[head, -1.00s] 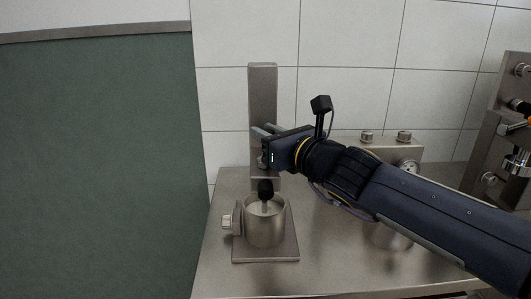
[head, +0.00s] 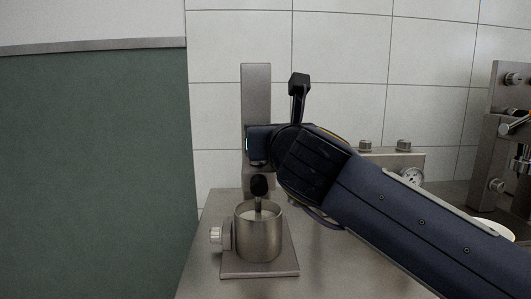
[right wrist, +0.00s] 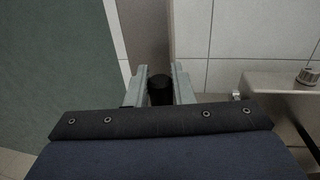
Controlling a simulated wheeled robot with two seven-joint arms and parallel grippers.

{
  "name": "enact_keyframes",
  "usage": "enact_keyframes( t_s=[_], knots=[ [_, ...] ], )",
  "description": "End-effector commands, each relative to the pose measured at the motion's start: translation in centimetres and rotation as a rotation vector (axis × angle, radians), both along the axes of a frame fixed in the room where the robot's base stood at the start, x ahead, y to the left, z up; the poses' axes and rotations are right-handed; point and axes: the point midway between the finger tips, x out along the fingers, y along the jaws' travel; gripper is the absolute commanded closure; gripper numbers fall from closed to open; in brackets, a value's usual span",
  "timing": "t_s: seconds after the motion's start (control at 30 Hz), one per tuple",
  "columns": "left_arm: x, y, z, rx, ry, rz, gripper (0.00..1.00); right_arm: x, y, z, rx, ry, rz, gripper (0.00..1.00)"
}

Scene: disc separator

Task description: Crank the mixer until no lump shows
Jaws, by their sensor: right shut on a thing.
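The mixer stands on the metal counter, with a tall steel post (head: 256,92) and a steel cup (head: 258,237) on a square base plate. A black rounded piece (head: 259,186) on a thin stem stands upright in the cup. A little pale content shows inside the cup rim; no lump can be made out. My right gripper (right wrist: 159,74) is shut on a dark round crank knob (right wrist: 160,92) in front of the post, above the cup. My left gripper is in neither view.
A metal box with a gauge (head: 411,177) stands behind my right arm. Another steel machine (head: 508,130) is at the right edge. A green board (head: 90,170) fills the left. Bare counter (head: 207,270) lies left of the base plate.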

Motion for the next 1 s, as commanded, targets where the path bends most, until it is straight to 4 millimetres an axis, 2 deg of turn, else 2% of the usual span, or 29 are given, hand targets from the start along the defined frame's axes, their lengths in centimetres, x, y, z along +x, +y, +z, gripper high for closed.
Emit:
enact_keyframes(
  t_s=[0.03, 0.17, 0.7, 1.0],
  knots=[
    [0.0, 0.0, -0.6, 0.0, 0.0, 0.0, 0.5, -0.2, 0.2, -0.2, -0.001, -0.002, -0.039, 1.0],
    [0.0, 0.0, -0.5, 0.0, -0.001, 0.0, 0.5, -0.5, -0.2, 0.0, -0.002, 0.0, -0.163, 1.0],
    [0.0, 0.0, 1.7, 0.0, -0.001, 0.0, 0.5, -2.1, -1.2, 0.3, -0.002, 0.001, -0.663, 1.0],
    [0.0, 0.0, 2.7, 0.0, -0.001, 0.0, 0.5, -2.8, -1.5, 0.2, -0.001, 0.001, -0.857, 1.0]
  ],
)
